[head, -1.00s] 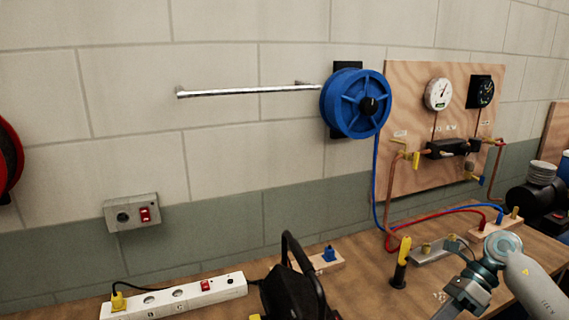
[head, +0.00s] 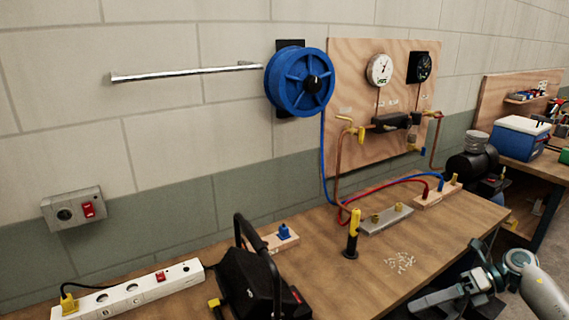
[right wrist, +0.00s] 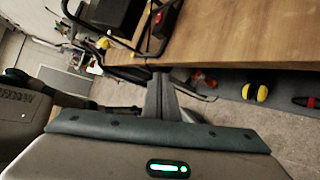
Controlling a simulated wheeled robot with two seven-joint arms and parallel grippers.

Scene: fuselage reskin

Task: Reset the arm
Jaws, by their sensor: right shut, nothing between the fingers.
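My right gripper (head: 418,306) shows at the lower right of the head view, in front of the workbench's front edge, pointing left. It is shut and empty. In the right wrist view its closed fingers (right wrist: 160,97) stand together in front of the bench edge, touching nothing that I can see. The wooden workbench (head: 330,262) runs along the wall. My left gripper is not in the head view.
A black machine with a handle (head: 252,282), a power strip (head: 135,290), a yellow-handled tool (head: 353,232) and small white bits (head: 400,262) are on the bench. A blue hose reel (head: 300,82) and gauge board (head: 350,70) are above. Floor shows at right.

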